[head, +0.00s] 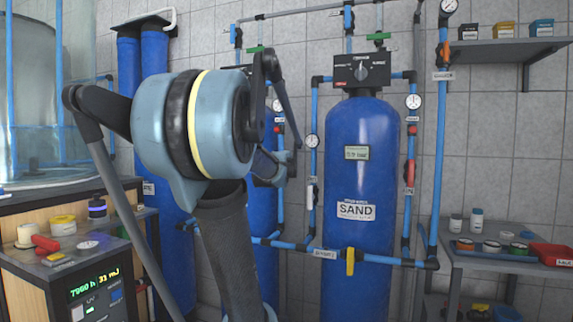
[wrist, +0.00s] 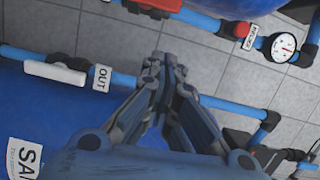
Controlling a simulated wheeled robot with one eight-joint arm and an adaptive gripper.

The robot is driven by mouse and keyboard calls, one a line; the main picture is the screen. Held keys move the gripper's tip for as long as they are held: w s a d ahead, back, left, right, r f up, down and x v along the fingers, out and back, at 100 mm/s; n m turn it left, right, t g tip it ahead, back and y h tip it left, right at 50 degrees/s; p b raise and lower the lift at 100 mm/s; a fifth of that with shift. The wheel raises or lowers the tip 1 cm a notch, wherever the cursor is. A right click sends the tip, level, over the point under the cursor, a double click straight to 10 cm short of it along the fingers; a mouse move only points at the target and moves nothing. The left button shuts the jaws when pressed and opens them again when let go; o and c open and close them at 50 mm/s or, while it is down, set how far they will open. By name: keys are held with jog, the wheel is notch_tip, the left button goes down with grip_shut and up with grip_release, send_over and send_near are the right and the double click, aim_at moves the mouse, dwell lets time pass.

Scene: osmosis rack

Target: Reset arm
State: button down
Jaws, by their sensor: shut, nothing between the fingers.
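My gripper (wrist: 165,62) shows in the wrist view with its two dark fingers brought together at the tips and nothing between them. It is in front of blue piping and a grey tiled wall, and no contact with them shows. In the head view my arm rises through the centre-left and bends at a large blue-grey joint. Part of my gripper (head: 285,165) shows just right of that joint, in front of the blue tanks; its fingertips are hard to make out there.
A blue tank labelled SAND (head: 357,270) stands right of my arm, with blue pipes and a yellow valve handle (head: 350,262). A control cabinet (head: 95,290) with small items on top is at left. A shelf (head: 515,50) and a bench (head: 500,262) are at right.

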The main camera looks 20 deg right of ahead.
jog(key=shift+s, duration=0.1)
dwell(0.5)
jog(key=s+a+f+n+g+y, duration=0.2)
jog(key=s+a+f+n+y, duration=0.15)
jog(key=a+f, duration=0.4)
jog(key=s+a+f+n+g+y, duration=0.1)
jog(key=s+a+f+n+y, duration=0.15)
jog(key=a+f+n, duration=0.4)
jog(key=s+a+f+n+g+y, duration=0.2)
jog(key=s+a+f+n, duration=0.1)
jog(key=a+f, duration=0.5)
jog(key=s+a+f+n+g, duration=0.4)
jog(key=s+f+n, duration=0.1)
jog(key=s+f, duration=0.4)
jog(key=s+a+f+n+g+y, duration=0.1)
jog(key=s+a+f+n+g, duration=0.2)
jog(key=s+f+n, duration=0.3)
jog(key=s+a+f, duration=0.1)
jog(key=s+f, duration=0.2)
jog(key=s, duration=0.3)
jog(key=shift+s+a+g, duration=0.2)
jog(key=shift+g, duration=0.2)
